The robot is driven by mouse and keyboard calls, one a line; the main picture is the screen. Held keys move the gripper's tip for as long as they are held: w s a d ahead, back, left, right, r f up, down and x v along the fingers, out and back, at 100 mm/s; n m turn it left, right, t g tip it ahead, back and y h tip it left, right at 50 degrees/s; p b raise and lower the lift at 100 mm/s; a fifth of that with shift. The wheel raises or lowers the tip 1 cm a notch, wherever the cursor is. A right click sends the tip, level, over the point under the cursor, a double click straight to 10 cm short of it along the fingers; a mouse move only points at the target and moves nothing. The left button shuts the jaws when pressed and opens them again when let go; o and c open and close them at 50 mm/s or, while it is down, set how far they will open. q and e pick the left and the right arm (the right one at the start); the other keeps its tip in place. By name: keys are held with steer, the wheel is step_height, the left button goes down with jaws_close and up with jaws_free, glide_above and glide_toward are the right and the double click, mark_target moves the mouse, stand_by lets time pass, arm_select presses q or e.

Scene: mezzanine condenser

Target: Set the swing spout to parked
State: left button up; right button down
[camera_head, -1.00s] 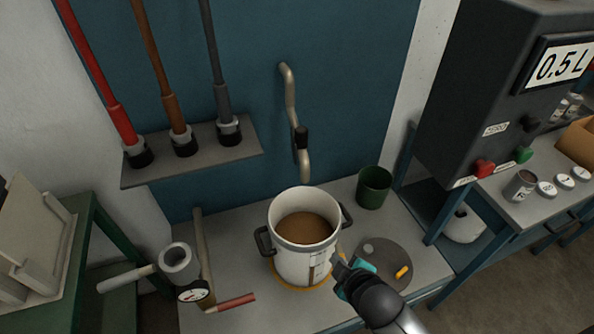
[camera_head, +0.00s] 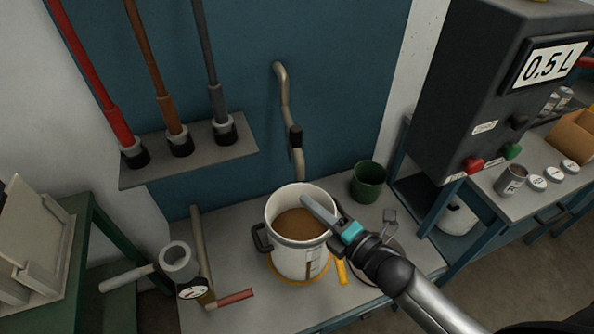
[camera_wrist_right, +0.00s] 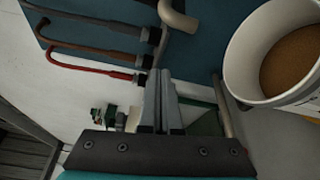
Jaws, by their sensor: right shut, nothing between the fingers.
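The swing spout (camera_head: 284,100) is a bent beige pipe on the blue wall panel, with a black grip (camera_head: 296,137) low on it. Its lower end hangs just behind and above the white pot (camera_head: 297,263), which holds brown liquid. Part of the pipe also shows at the top of the right wrist view (camera_wrist_right: 178,16). My right gripper (camera_head: 306,199) is shut and empty, in front of the pot's rim at its right side in the head view, below and apart from the spout. In the right wrist view its fingers (camera_wrist_right: 162,88) lie together. My left gripper is not in view.
Red, brown and grey hoses (camera_head: 214,70) stand at a grey shelf (camera_head: 240,149) left of the spout. A green cup (camera_head: 368,182) stands right of the pot. A dark control box (camera_head: 470,90) reading 0.5 L is at the right.

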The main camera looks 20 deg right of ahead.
mark_target(298, 173)
steer(key=shift+w, duration=0.15)
steer(key=r+x, duration=0.1)
steer(key=x, duration=0.9)
steer(key=d+p, duration=0.1)
steer(key=d, duration=0.3)
steer(key=shift+f, duration=0.1)
